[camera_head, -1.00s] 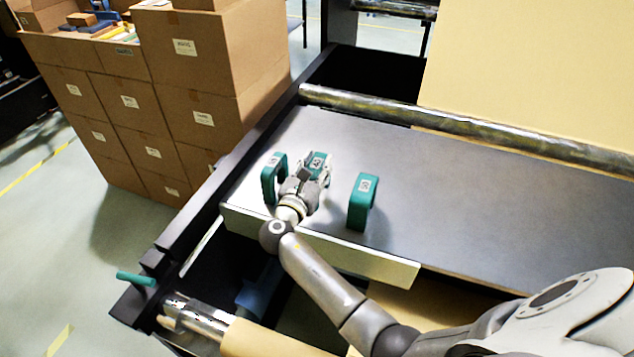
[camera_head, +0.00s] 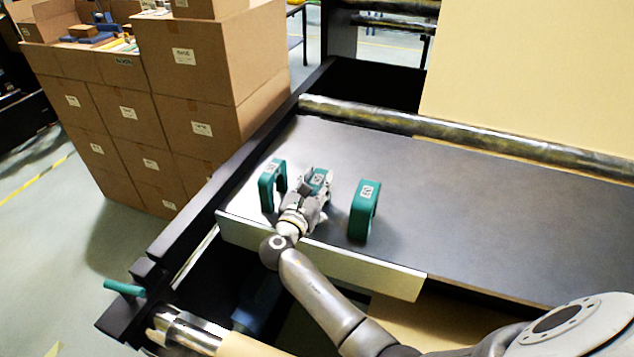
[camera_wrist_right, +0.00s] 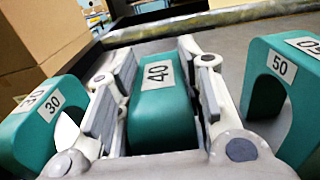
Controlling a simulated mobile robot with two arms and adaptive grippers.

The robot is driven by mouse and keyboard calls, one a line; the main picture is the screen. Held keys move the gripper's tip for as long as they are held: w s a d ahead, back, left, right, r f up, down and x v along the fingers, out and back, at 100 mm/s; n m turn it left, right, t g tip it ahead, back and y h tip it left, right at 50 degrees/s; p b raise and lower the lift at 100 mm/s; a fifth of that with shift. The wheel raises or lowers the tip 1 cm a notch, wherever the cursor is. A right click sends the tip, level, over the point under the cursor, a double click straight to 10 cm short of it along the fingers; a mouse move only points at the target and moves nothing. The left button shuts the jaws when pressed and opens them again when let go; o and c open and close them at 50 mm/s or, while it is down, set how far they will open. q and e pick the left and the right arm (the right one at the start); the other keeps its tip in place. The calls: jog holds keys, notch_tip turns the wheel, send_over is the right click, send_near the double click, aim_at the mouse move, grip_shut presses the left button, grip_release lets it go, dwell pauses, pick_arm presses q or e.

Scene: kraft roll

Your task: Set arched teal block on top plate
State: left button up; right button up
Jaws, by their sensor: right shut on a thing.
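Three arched teal blocks stand in a row near the front left of the dark top plate (camera_head: 480,215). The middle block (camera_head: 320,178), marked 40 in the right wrist view (camera_wrist_right: 162,112), is between the fingers of my right gripper (camera_head: 317,184). The gripper is shut on it, with finger pads at both sides. I cannot tell whether this block touches the plate. The left block (camera_head: 265,187) reads 30 in the wrist view (camera_wrist_right: 30,130). The right block (camera_head: 358,215) reads 50 in the wrist view (camera_wrist_right: 270,95). My left gripper is out of view.
A pale front rail (camera_head: 330,263) edges the plate. A metal roller (camera_head: 450,135) crosses behind it, below a sheet of kraft paper (camera_head: 530,70). Stacked cartons (camera_head: 190,90) stand at the left. The plate is clear right of the block marked 50.

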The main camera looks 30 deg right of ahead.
jog(key=o, duration=1.1)
jog(key=shift+o, duration=0.2)
jog(key=b+v, duration=0.2)
jog(key=v, duration=1)
jog(key=shift+r, duration=0.1)
